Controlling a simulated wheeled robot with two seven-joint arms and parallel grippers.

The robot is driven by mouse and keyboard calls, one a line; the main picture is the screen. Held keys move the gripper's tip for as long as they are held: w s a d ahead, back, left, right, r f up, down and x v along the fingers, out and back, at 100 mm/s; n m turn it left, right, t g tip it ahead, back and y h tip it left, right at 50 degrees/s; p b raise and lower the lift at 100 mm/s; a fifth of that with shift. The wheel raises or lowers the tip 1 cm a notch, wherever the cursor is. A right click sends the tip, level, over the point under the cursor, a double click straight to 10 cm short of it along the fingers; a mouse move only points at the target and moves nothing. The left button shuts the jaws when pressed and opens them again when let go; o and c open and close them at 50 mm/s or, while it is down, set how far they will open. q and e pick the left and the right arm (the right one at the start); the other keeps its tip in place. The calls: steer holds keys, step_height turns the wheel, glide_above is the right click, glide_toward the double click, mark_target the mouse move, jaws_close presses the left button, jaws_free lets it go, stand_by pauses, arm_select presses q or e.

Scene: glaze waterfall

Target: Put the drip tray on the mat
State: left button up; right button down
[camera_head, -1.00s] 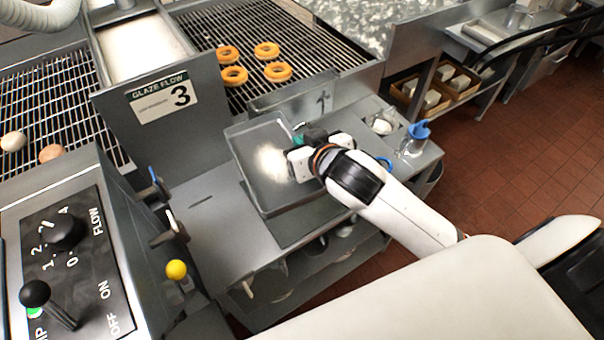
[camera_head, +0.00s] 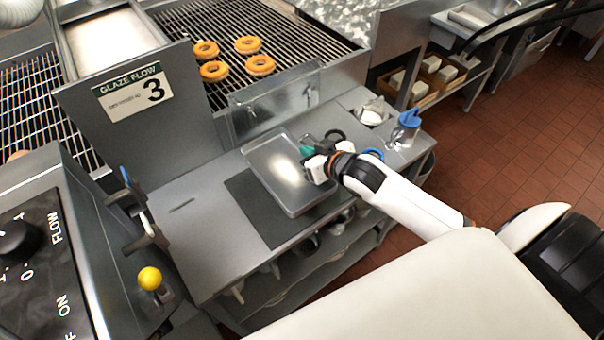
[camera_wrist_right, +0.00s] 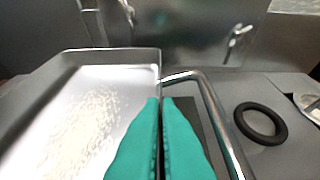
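The drip tray (camera_head: 272,172) is a shallow grey metal pan with a bright reflection in it. It lies over the back right part of the dark grey mat (camera_head: 250,213), whose left and front strips show bare. I cannot tell whether its underside touches the mat. My right gripper (camera_head: 308,151) is at the tray's right side. In the right wrist view its teal fingers (camera_wrist_right: 160,112) are closed together on the tray's right rim, beside a bent metal bar (camera_wrist_right: 218,112). The tray's wall (camera_wrist_right: 112,57) also shows there. My left gripper is not in view.
The glaze machine's panel (camera_head: 150,120), marked 3, stands behind the counter (camera_head: 195,215). A black ring (camera_wrist_right: 260,123) and a blue-lidded jug (camera_head: 406,128) are to the right. A yellow-knobbed lever (camera_head: 150,278) is at front left.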

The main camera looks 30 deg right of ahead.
steer(key=shift+f, duration=2.95)
steer(key=c, duration=2.1)
jaws_free()
steer(key=shift+f, duration=0.2)
steer(key=o, duration=0.4)
steer(key=shift+r, duration=0.25)
steer(key=shift+s+r, duration=0.1)
steer(key=shift+s, duration=0.3)
steer(key=v, duration=1.1)
steer(key=shift+s, duration=0.15)
